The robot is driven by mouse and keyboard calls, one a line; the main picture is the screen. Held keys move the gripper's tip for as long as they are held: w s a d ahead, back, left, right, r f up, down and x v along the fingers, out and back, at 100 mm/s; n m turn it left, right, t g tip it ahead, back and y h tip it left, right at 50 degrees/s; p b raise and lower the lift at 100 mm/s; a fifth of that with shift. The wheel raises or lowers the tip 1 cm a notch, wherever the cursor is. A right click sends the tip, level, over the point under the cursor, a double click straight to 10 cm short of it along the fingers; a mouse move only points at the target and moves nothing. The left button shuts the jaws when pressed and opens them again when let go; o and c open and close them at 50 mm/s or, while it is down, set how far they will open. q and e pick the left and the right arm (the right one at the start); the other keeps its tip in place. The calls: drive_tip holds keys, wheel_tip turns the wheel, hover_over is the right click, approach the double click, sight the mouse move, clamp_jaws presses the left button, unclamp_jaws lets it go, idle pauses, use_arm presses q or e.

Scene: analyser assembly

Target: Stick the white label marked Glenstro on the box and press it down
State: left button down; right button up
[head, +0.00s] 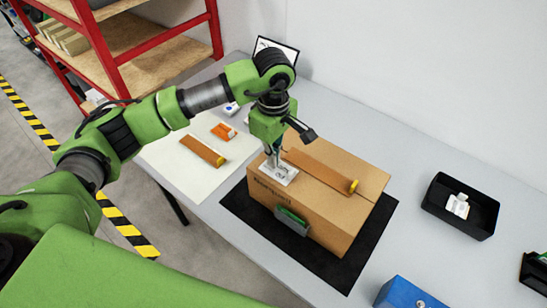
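The brown cardboard box (335,221) stands on a black mat (338,276), with dark printing on its front face. A white label (279,173) with dark print lies at the left end of the box top; its wording is too small to read. My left gripper (272,160) points down over this label, its fingertips at or just above it. The fingers are too small and overlapped to tell whether they are shut or grip the label. My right gripper is out of view.
A brown strip with a yellow end (322,169) lies along the box top. A grey-green piece (291,220) is at the box front. A black tray (436,206) holds a white item. A blue box (402,294) stands at the front. A white sheet (190,185) lies left.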

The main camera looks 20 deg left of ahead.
use_arm(q)
drive_tip(key=shift+r+p, duration=1)
drive_tip(key=shift+r, duration=1.6)
drive_tip(key=shift+f, duration=0.1)
